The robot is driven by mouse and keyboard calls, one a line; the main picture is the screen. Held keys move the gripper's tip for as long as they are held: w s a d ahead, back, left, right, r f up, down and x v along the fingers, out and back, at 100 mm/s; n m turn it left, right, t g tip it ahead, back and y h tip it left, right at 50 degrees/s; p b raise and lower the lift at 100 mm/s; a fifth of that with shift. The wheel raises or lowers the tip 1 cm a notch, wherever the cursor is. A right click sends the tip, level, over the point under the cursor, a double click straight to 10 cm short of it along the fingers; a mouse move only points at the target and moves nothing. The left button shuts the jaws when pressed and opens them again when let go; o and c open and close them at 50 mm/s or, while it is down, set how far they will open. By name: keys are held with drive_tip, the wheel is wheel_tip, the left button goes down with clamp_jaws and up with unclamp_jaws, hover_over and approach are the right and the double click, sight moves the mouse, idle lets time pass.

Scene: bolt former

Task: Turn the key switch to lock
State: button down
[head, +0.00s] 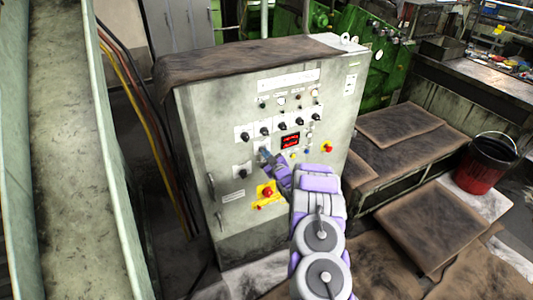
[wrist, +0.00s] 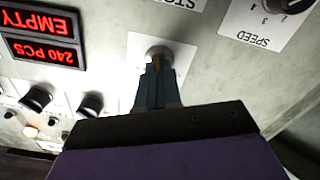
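The key switch (wrist: 159,51) is a round metal piece on a white label plate on the control cabinet's front, seen upside down in the wrist view. My gripper (wrist: 157,66) is right at it, with its dark fingers close together around a thin brass-coloured key. The fingers hide most of the key and its label, so I cannot read its position. In the head view my gripper (head: 265,154) reaches the panel left of and below the red display, and the key switch is hidden behind the fingers.
The cabinet (head: 225,120) carries a row of black knobs, a red display (head: 290,141) and a red emergency button (head: 267,192) below my gripper. In the wrist view, a speed dial (wrist: 288,5) is at upper right. A red bucket (head: 482,165) stands far right.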

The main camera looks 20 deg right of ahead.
drive_tip(key=shift+a+f+n+p, duration=0.15)
drive_tip(key=shift+n+p, duration=0.3)
drive_tip(key=shift+n, duration=1.75)
drive_tip(key=shift+f, duration=0.1)
drive_tip(key=c, duration=1.3)
unclamp_jaws()
drive_tip(key=s, duration=0.5)
drive_tip(key=s+p, duration=0.1)
drive_tip(key=s, duration=0.5)
drive_tip(key=s+d, duration=0.1)
drive_tip(key=s, duration=0.5)
drive_tip(key=shift+s, duration=0.15)
drive_tip(key=shift+a, duration=0.1)
